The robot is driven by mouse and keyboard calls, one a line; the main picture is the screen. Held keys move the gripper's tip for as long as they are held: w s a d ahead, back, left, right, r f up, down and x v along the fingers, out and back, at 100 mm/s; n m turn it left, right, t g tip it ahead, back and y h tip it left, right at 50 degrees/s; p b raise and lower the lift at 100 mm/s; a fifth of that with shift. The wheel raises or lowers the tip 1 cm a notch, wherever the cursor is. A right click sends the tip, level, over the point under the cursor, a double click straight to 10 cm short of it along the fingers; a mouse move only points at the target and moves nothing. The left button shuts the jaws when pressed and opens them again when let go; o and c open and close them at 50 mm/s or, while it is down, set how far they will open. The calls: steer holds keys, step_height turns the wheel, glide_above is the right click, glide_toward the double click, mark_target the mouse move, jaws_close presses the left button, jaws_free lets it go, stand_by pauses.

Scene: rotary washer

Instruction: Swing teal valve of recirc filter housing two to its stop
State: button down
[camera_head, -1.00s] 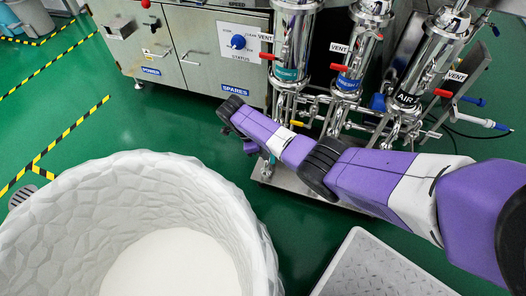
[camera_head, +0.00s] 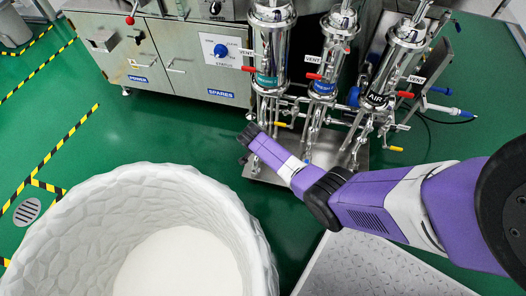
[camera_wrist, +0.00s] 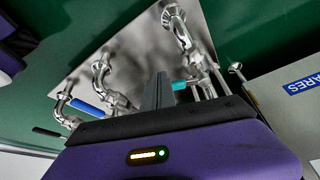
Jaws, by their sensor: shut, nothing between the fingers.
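The teal valve handle (camera_wrist: 180,85) shows in the wrist view as a short teal grip on steel piping. My gripper (camera_wrist: 158,92) is shut and empty, its fingers just left of the teal handle in that view; I cannot tell whether they touch. In the head view my gripper (camera_head: 248,137) is low at the left front of the filter skid, and the teal handle cannot be made out there. The left filter housing (camera_head: 270,45) has a teal label (camera_head: 265,80). The middle housing (camera_head: 336,50) has a blue label, and the right housing (camera_head: 398,55) reads AIR.
A blue handle (camera_wrist: 86,107) and pipe elbows are left of the fingers in the wrist view. Red vent handles (camera_head: 313,76) and a yellow handle (camera_head: 395,149) stick out from the housings. A large white tub (camera_head: 60,235) stands in front. A steel cabinet (camera_head: 180,60) is behind.

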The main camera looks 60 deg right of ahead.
steer(key=shift+s+d+n+t+p, duration=0.2)
steer(key=shift+d+n+t, duration=0.05)
steer(key=shift+d+n, duration=0.45)
steer(key=shift+s+d+n+t+p, duration=0.15)
steer(key=shift+d+n+t+p, duration=0.1)
steer(key=shift+d+n, duration=0.45)
